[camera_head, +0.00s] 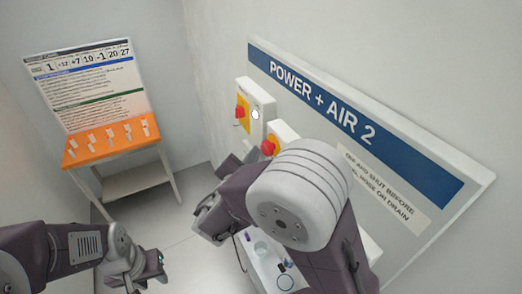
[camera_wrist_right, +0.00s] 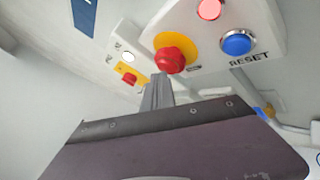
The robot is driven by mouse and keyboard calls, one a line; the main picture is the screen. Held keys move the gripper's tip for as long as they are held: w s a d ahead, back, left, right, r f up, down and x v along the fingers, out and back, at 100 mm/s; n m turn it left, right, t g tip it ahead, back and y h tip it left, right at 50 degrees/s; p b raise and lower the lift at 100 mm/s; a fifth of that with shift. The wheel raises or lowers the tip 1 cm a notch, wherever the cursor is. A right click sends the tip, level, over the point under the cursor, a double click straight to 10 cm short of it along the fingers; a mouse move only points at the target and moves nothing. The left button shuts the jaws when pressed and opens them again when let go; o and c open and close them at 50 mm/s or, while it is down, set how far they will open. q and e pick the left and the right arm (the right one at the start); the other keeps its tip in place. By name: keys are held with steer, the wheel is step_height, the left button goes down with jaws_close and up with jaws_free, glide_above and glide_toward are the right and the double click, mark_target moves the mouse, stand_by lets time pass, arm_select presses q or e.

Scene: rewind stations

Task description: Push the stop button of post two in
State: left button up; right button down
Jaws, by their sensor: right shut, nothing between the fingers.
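The stop button, a red mushroom head on a yellow disc, sits on a white box; in the right wrist view the stop button (camera_wrist_right: 172,60) is beside a blue RESET button (camera_wrist_right: 236,44) and a glowing red lamp (camera_wrist_right: 209,9). It also shows in the head view (camera_head: 269,147), partly hidden by my right arm, under the sign "POWER + AIR 2" (camera_head: 322,102). My right gripper (camera_wrist_right: 160,80) is shut and empty, its tips close below the red head; I cannot tell whether they touch it. My left gripper (camera_head: 150,268) is low at the left, away from the panel; its fingers are unclear.
A second box with a red and yellow switch (camera_head: 240,112) and a white lamp (camera_head: 256,114) is left of the stop button. An orange-topped table (camera_head: 85,155) with white items stands by the far wall. The floor (camera_head: 185,195) between is clear.

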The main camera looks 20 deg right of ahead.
steer(key=shift+s+a, duration=0.15)
steer(key=shift+a, duration=0.4)
steer(key=shift+a, duration=0.1)
steer(key=a, duration=0.2)
steer(key=s+a, duration=0.1)
steer(key=a, duration=0.1)
steer(key=shift+a, duration=0.4)
